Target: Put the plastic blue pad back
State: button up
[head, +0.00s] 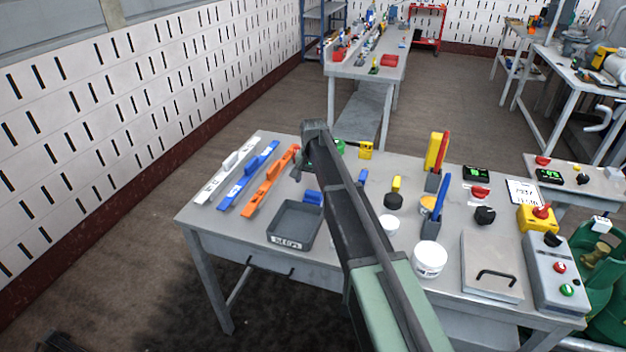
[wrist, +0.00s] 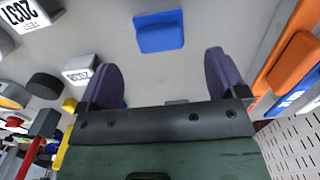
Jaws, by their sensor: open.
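A small plastic blue pad (wrist: 160,32) lies on the grey table in the wrist view, ahead of the space between my fingers and apart from them. A blue piece that looks like it shows in the head view (head: 313,197), just behind the grey tray (head: 272,222). My gripper (wrist: 158,62) has its two purple fingers spread with nothing between them. In the head view my gripper (head: 299,170) is over the back part of the table, right of the orange bar, partly hidden by my arm. Another small blue piece (head: 362,177) stands right of my arm.
White (head: 224,176), blue (head: 248,177) and orange (head: 271,182) bars with handles lie at the left. Right of my arm are a black knob (head: 393,202), a white tub (head: 429,260), upright holders and a lidded box (head: 491,266). A control box (head: 556,275) is at the right edge.

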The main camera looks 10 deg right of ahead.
aim_at(313, 193)
notch_tip(313, 193, up, 6)
jog(key=p, duration=0.4)
jog(key=s+n, duration=0.6)
jog(key=s, duration=2.7)
jog(key=shift+s+f, duration=0.15)
jog(key=shift+f, duration=0.05)
